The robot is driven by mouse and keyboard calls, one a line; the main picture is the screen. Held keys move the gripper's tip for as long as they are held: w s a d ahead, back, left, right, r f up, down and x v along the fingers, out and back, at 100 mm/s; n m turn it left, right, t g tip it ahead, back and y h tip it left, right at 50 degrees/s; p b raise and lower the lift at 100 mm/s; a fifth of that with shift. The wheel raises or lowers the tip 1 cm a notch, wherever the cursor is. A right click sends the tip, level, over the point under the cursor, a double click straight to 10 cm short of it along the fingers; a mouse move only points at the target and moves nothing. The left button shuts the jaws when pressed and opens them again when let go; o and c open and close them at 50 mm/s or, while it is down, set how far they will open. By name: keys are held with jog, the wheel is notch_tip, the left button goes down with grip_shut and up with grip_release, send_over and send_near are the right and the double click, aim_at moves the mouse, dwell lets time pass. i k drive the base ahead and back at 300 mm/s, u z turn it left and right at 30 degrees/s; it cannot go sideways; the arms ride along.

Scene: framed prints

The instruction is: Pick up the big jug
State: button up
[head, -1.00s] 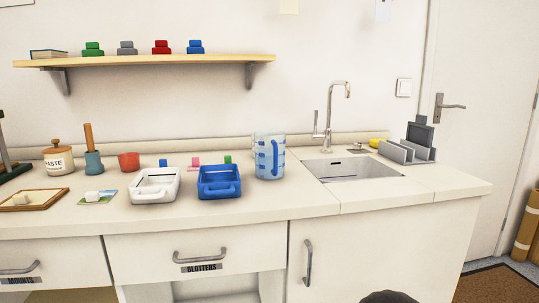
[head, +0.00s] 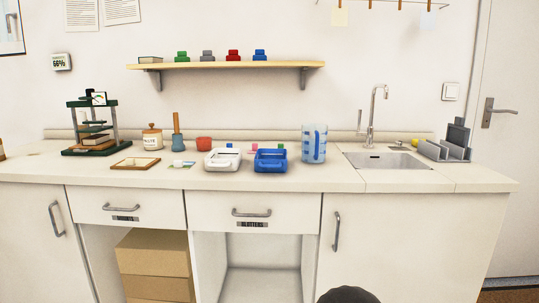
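The big jug (head: 314,143) is a clear, bluish pitcher with a blue handle. It stands upright on the worktop, right of the blue tray (head: 270,161) and left of the sink (head: 385,160). Nothing stands in front of it in the head view. My gripper cannot be made out; only a dark rounded shape, unclear, shows at the bottom edge.
A tap (head: 372,115) rises behind the sink. A shelf (head: 225,65) hangs above. The counter's front edge is clear.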

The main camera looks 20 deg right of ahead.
aim_at(314, 136)
jog(key=u, duration=0.6)
jog(key=k, duration=0.85)
jog(key=u, duration=0.6)
jog(key=i, duration=1.2)
jog(key=z, duration=1.4)
jog(key=i, duration=0.9)
jog(key=z, duration=1.05)
